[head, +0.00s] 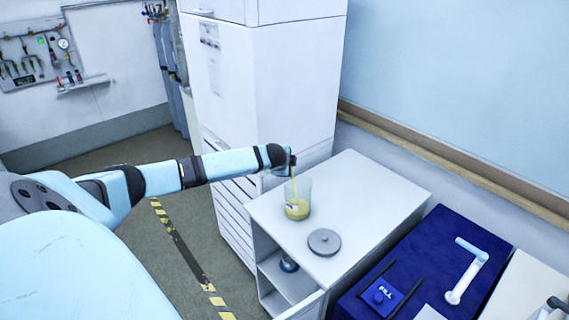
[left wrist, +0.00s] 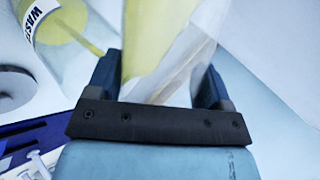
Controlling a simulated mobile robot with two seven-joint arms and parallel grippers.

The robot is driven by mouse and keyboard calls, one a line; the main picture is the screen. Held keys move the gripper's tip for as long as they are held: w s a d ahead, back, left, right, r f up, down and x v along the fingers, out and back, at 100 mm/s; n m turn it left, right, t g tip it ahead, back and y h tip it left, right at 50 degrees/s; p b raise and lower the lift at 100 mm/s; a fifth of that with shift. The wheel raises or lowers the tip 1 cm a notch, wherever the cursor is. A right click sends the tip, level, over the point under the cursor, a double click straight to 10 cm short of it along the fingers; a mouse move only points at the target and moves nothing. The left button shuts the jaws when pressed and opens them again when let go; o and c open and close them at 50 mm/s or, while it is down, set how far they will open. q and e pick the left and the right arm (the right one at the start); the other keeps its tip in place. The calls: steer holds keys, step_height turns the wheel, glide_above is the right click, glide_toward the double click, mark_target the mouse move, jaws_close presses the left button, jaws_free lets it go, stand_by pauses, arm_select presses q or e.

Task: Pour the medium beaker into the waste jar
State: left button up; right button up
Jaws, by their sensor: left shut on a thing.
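The waste jar (head: 305,187) is a clear, open jar on the white cabinet, with yellow liquid (head: 297,209) at its bottom. My left gripper (head: 291,161) is above the jar, at its back left. It is shut on the medium beaker, a clear vessel (left wrist: 185,62) with yellow liquid that fills the space between the fingers in the left wrist view. A thin yellow stream (head: 294,187) runs down into the jar. The jar also shows in the left wrist view, with part of its label (left wrist: 37,14). The beaker is mostly hidden by the gripper in the head view.
A grey round lid (head: 324,242) lies on the white cabinet top (head: 378,200) in front of the jar. A tall white unit (head: 285,85) stands close behind. A blue surface (head: 435,245) with a white-and-blue tool is at the right. The cabinet top's right side is clear.

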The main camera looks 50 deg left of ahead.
arm_select(q)
steer(key=shift+d+y, duration=0.1)
steer(key=shift+y, duration=0.3)
steer(key=shift+w, duration=0.1)
steer(key=shift+m, duration=0.3)
steer(key=shift+d+y, duration=0.2)
steer(key=shift+y, duration=0.2)
steer(key=shift+f, duration=0.1)
steer(key=shift+d+m+y, duration=0.2)
steer(key=shift+m+y, duration=0.2)
steer(key=shift+m, duration=0.1)
steer(key=shift+w+g, duration=0.1)
steer(key=shift+g, duration=0.2)
